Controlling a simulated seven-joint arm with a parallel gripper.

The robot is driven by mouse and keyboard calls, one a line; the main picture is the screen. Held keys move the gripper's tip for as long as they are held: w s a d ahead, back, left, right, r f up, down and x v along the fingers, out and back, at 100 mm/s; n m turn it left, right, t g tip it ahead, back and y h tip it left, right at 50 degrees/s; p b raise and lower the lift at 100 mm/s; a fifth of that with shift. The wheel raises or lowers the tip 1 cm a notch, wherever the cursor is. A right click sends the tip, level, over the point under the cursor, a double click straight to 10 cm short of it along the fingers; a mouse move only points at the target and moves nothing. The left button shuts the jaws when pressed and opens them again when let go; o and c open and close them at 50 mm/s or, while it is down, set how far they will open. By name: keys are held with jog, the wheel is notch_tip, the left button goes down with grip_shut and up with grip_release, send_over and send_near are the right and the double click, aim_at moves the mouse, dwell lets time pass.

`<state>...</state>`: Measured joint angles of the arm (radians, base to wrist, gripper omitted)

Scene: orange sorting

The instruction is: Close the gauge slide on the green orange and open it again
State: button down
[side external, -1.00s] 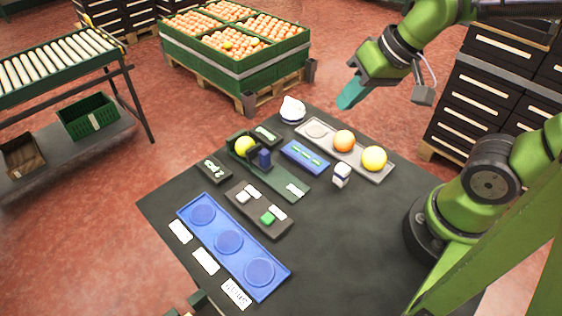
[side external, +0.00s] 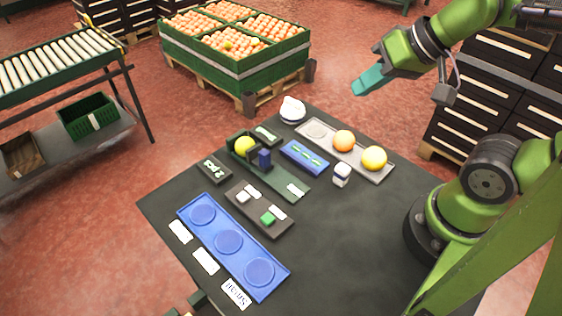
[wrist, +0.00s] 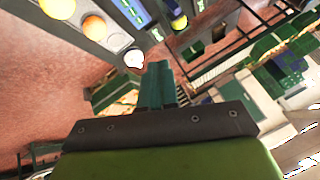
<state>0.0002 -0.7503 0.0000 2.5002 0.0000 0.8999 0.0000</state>
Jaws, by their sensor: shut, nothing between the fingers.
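The yellow-green orange (side external: 245,146) sits at the far end of the dark green gauge (side external: 282,184) on the table. The blue gauge slide (side external: 264,159) stands just to its lower right in the gauge's channel. I cannot tell whether slide and orange touch. My gripper (side external: 366,83) is high above the table's back right, well away from the gauge. Its teal fingers are shut and empty. In the wrist view, the shut fingers (wrist: 157,82) point past the table.
A grey tray (side external: 356,160) holds an orange fruit (side external: 343,141) and a yellow one (side external: 374,158). A white rounded object (side external: 292,109) stands behind. A blue three-ring tray (side external: 215,229), a block tray (side external: 249,214) and a small white block (side external: 341,174) lie nearer. The table's right front is clear.

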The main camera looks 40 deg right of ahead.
aim_at(264, 152)
jog(key=c, duration=1.5)
grip_release()
jog(key=shift+a+f, duration=0.15)
jog(key=shift+f, duration=0.05)
jog(key=shift+c, duration=0.2)
jog(key=o, duration=0.5)
jog(key=shift+w+a+f+n+g, duration=0.15)
jog(key=shift+w+a+f+g, duration=0.2)
jog(key=shift+w, duration=0.15)
jog(key=shift+w+a+f+n+g, duration=0.15)
jog(key=shift+w+a+f+g, duration=0.15)
jog(key=shift+w, duration=0.2)
jog(key=shift+o, duration=0.4)
jog(key=w+a+f+n+g, duration=0.1)
jog(key=w+a+f+g, duration=0.1)
jog(key=w, duration=0.4)
jog(key=w+a+f+n+g+h, duration=0.1)
jog(key=w+a+f+n+g, duration=0.1)
jog(key=w+a, duration=0.3)
jog(key=shift+w+a+f+g, duration=0.15)
jog(key=shift+w+a+g, duration=0.1)
jog(key=shift+w+g, duration=0.4)
jog(key=shift+g+h, duration=0.3)
jog(key=shift+h, duration=0.2)
jog(key=f, duration=0.5)
jog(key=w+f, duration=0.1)
jog(key=f, duration=0.4)
jog(key=w+f, duration=0.1)
jog(key=f, duration=0.5)
jog(key=shift+a, duration=0.3)
